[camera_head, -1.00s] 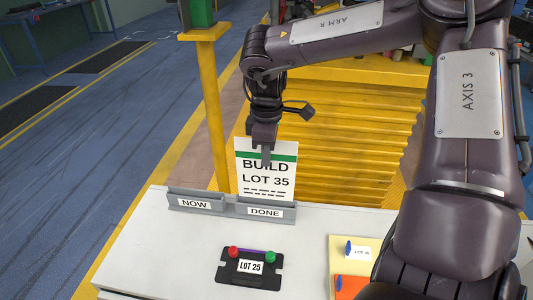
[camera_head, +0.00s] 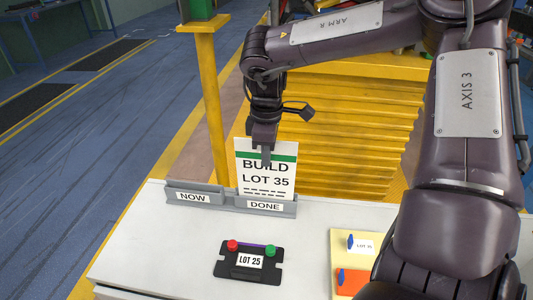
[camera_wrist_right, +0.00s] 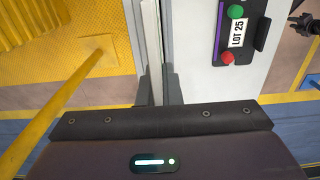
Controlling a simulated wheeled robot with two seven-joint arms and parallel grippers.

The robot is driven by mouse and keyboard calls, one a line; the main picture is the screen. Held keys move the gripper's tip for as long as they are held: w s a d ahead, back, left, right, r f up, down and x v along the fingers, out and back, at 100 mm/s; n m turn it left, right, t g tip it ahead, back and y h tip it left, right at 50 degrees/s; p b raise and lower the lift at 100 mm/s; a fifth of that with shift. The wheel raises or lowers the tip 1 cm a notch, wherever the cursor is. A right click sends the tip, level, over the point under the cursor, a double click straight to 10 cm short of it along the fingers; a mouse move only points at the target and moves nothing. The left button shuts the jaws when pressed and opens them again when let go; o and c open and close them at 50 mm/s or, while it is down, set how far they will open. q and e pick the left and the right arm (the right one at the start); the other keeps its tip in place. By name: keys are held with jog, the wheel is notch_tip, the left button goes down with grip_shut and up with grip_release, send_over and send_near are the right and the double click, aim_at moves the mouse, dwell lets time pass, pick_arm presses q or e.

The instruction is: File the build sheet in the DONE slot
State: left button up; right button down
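The white build sheet (camera_head: 267,179) with a green band reads BUILD LOT 35. It stands upright at the rack, its bottom edge meeting the DONE slot (camera_head: 265,207). The lower edge is hidden behind the slot's front lip, so I cannot tell how deep it sits. My right gripper (camera_head: 265,156) is shut on the sheet's top part, one finger showing in front of it. My left gripper is not in view.
The NOW slot (camera_head: 194,197) adjoins on the left and looks empty. A black LOT 25 plate (camera_head: 232,271) with red and green knobs lies on the white table (camera_head: 150,235). A yellow tray (camera_head: 340,244) is at right. A yellow post (camera_head: 213,105) stands behind the rack.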

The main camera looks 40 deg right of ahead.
jog(key=shift+f+b, duration=1.55)
jog(key=shift+f, duration=0.3)
jog(key=c, duration=1.5)
grip_release()
jog(key=shift+c, duration=0.2)
notch_tip(320, 180, up, 6)
jog(key=p, duration=0.4)
